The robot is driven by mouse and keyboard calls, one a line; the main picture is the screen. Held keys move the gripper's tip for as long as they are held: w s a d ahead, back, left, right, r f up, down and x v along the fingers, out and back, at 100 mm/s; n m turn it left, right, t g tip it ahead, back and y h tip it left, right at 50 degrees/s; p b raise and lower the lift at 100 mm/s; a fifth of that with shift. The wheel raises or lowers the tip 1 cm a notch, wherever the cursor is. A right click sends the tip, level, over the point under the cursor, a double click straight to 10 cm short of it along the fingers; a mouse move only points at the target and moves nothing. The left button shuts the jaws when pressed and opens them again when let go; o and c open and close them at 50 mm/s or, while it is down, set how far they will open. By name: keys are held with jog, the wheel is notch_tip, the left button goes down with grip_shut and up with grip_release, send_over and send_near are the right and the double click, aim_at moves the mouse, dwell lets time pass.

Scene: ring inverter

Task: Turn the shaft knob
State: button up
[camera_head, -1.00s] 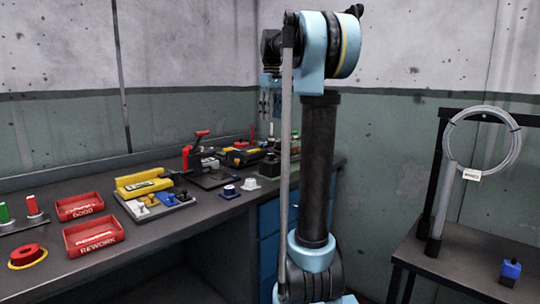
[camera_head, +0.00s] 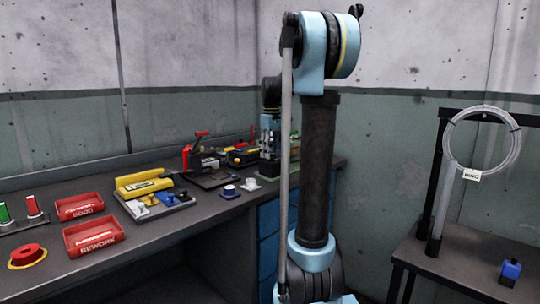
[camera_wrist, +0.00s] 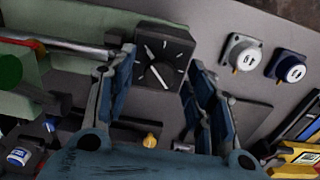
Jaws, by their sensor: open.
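In the wrist view, a black square plate (camera_wrist: 176,42) with white dial marks and a light pointer lies between the fingertips of my gripper (camera_wrist: 161,60). I cannot tell for certain whether this dial is the shaft knob. The two blue fingers are apart, one on each side of the plate, with nothing held. A pale metal rod (camera_wrist: 70,46) runs in from the left beside a green housing (camera_wrist: 95,22). In the head view my gripper (camera_head: 271,150) is low over the back right end of the bench, partly covering the equipment there.
A white knob (camera_wrist: 243,54) and a blue knob (camera_wrist: 289,67) sit right of the plate. The bench (camera_head: 185,245) also holds red trays (camera_head: 93,236), a yellow tool (camera_head: 145,184) and a red-handled clamp (camera_head: 196,150). A side table (camera_head: 450,262) stands right, with a cable coil (camera_head: 452,130).

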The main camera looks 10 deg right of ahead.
jog(key=shift+f, duration=0.45)
jog(key=c, duration=1.1)
jog(key=shift+o, duration=0.2)
jog(key=shift+a, duration=0.15)
